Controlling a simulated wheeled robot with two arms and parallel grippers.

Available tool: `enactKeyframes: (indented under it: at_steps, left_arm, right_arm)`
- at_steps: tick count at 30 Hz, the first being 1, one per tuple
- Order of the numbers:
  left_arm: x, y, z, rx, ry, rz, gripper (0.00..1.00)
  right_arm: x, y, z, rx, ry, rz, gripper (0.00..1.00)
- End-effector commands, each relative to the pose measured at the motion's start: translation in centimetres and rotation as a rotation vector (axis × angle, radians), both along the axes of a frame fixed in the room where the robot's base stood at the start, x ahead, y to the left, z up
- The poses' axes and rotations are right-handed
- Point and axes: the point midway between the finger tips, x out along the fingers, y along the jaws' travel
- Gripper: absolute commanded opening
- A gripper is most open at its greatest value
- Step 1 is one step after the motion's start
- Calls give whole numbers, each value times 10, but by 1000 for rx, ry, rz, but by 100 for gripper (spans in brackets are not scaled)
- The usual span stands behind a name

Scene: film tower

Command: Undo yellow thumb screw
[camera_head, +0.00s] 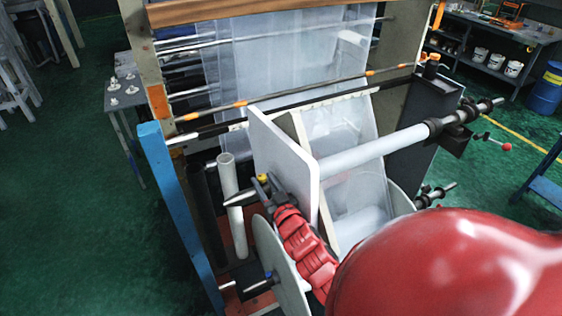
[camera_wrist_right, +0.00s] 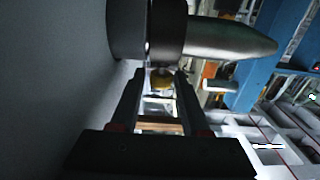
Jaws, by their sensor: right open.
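The yellow thumb screw (camera_head: 263,177) shows as a small yellow knob at the tip of my right gripper (camera_head: 264,186), beside the white side plate. In the right wrist view the yellow thumb screw (camera_wrist_right: 162,80) lies between the open fingertips of my right gripper (camera_wrist_right: 158,77), just under a dark round collar (camera_wrist_right: 147,28). I cannot tell whether either finger touches it. A pointed metal shaft end (camera_head: 240,198) sticks out left of the gripper; the shaft end also shows in the right wrist view (camera_wrist_right: 235,43). My left gripper is not in view.
The white side plate (camera_head: 284,150) stands close to my right gripper. A white roller (camera_head: 375,151) runs right from it. A blue post (camera_head: 180,215) and an upright white tube (camera_head: 231,195) stand to the left. Green floor (camera_head: 75,200) is clear farther left.

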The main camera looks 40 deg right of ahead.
Motion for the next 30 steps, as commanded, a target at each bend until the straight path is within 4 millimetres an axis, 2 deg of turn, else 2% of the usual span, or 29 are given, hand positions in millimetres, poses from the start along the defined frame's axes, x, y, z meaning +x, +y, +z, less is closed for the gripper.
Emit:
enactKeyframes:
  at_steps: [6,11,12,18,24,30]
  left_arm:
    - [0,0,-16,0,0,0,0]
    - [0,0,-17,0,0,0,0]
    - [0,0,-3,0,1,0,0]
    - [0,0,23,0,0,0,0]
    - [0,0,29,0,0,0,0]
    - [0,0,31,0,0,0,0]
  right_arm:
    - [-44,11,-5,2,3,-2,46]
    - [-71,17,-3,3,3,-4,46]
    - [-82,18,3,7,10,-7,46]
    - [-123,29,4,7,8,-7,46]
    - [-144,35,1,0,3,-2,46]
    - [-151,38,-1,3,2,-1,46]
